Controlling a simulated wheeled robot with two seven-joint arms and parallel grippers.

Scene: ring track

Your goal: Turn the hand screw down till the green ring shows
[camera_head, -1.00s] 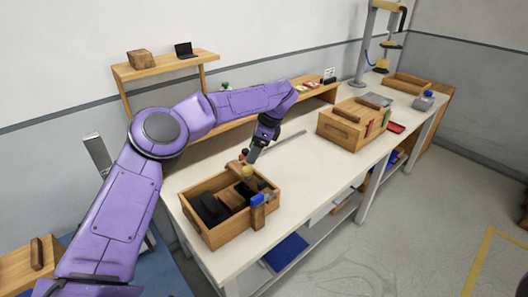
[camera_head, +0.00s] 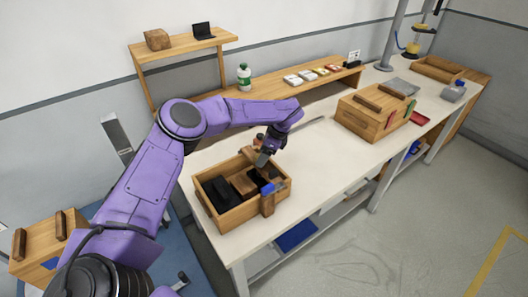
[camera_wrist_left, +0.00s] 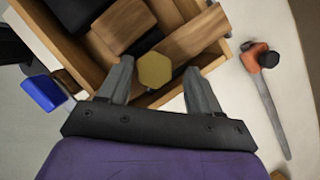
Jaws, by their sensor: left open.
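The yellow, six-sided knob (camera_wrist_left: 154,70), which looks like the hand screw's head, sits between my left gripper's fingers in the left wrist view. It overlaps the edge of the wooden crate (camera_wrist_left: 60,35); what it is fixed to is hidden beneath it. My left gripper (camera_wrist_left: 158,78) is open, a finger on each side of the knob with gaps. In the head view my left gripper (camera_head: 262,158) is over the back right of the crate (camera_head: 232,220) and hides the knob. No green ring shows. My right gripper is out of view.
The crate holds dark and brown blocks, with a blue-topped item (camera_head: 267,195) at its right front. An orange-headed tool (camera_wrist_left: 262,75) with a long grey shaft lies beside it. A second wooden box (camera_head: 368,122) stands further right. The bench (camera_head: 330,165) between is clear.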

